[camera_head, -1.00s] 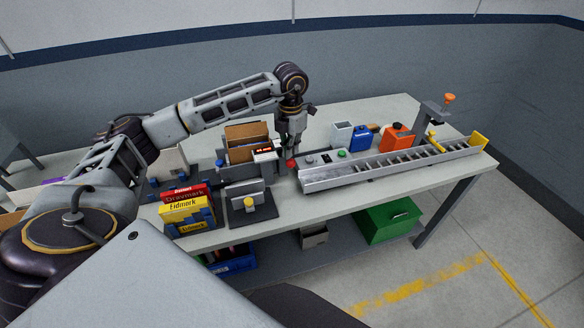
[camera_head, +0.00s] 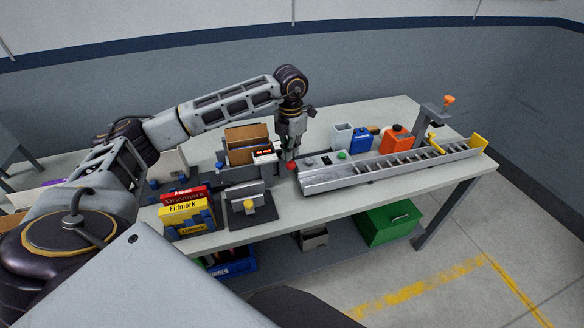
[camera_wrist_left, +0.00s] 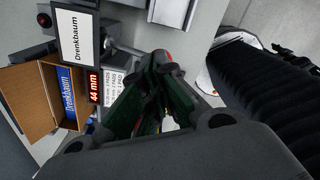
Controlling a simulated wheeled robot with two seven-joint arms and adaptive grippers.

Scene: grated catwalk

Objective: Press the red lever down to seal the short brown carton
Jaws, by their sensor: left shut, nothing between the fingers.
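The red lever's round red knob (camera_head: 291,166) shows at the left end of the grey conveyor. Its red also shows in part beyond my fingertips in the left wrist view (camera_wrist_left: 168,56). The open brown carton (camera_head: 243,134) stands in a grey holder left of it; in the wrist view the carton (camera_wrist_left: 22,100) has a blue Drenkbaum box (camera_wrist_left: 69,92) inside. My left gripper (camera_head: 288,154) points down, shut and empty, just above the knob; whether they touch I cannot tell. Its green-padded fingers (camera_wrist_left: 158,75) hide most of the lever. My right gripper is not in view.
A display (camera_wrist_left: 94,86) reads 44 mm beside the carton. The conveyor (camera_head: 390,167) runs right, with blue (camera_head: 362,139) and orange (camera_head: 397,139) containers behind it. An orange-knobbed post (camera_head: 448,100) stands far right. Yellow and red boxes (camera_head: 184,211) stand front left.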

